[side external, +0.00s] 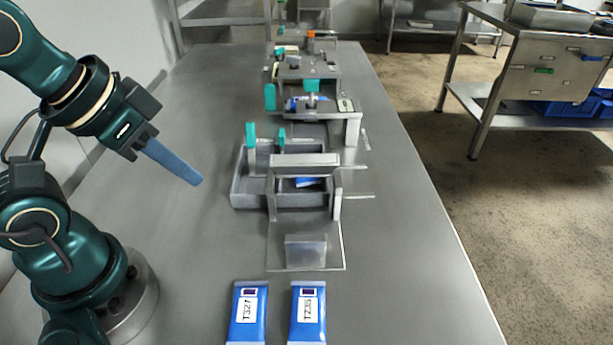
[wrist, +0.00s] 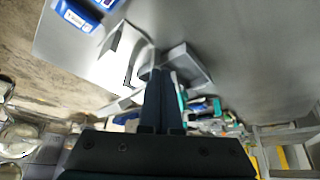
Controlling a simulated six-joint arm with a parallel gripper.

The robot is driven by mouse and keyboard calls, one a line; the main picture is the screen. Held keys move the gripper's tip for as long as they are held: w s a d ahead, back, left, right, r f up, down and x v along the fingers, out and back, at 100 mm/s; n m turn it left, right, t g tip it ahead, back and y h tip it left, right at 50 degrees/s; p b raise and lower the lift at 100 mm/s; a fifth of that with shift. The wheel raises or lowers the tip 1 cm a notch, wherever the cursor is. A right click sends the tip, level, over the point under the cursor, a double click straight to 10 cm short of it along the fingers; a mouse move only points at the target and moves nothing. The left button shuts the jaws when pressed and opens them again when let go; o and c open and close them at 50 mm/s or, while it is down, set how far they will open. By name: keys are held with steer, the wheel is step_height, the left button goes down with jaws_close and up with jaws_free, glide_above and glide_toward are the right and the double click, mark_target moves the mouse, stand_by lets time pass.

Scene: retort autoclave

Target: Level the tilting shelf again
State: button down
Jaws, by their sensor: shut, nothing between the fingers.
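A metal fixture stands mid-table, with upright side plates and a flat grey plate (side external: 305,160) across its top. This plate looks like the tilting shelf, but I cannot tell its tilt. A blue pouch (side external: 308,182) shows partly beneath it. A grey tray (side external: 240,190) lies around the fixture's left and back, with teal-topped posts (side external: 251,135) behind. My gripper (side external: 197,180), with blue fingers, is shut and empty, left of the tray and above the table, touching nothing. In the wrist view the shut fingers (wrist: 161,75) cover part of the fixture (wrist: 118,52).
Two labelled blue pouches (side external: 248,312) (side external: 308,312) lie at the table's front. A small upright clear plate (side external: 306,251) stands before the fixture. More fixtures (side external: 320,120) line the table behind. The table (side external: 400,250) is clear to the right.

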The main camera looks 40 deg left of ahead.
steer(key=c, duration=1.5)
jaws_free()
steer(key=shift+c, duration=0.2)
steer(key=o, duration=0.5)
steer(key=shift+o, duration=1.2)
steer(key=shift+s+r+n, duration=0.15)
steer(key=shift+s+n, duration=0.05)
steer(key=shift+n, duration=0.2)
step_height(320, 180, up, 4)
steer(key=w+n+g, duration=0.1)
steer(key=w+n, duration=0.1)
steer(key=w, duration=0.1)
steer(key=n+g, duration=0.4)
steer(key=n, duration=0.2)
glide_above(250, 125)
steer(key=shift+w+a+f, duration=0.1)
steer(key=shift+w+f, duration=0.05)
steer(key=shift+f, duration=0.5)
steer(key=shift+a+f+g, duration=0.2)
steer(key=shift+f+g, duration=0.1)
steer(key=shift+f, duration=2.75)
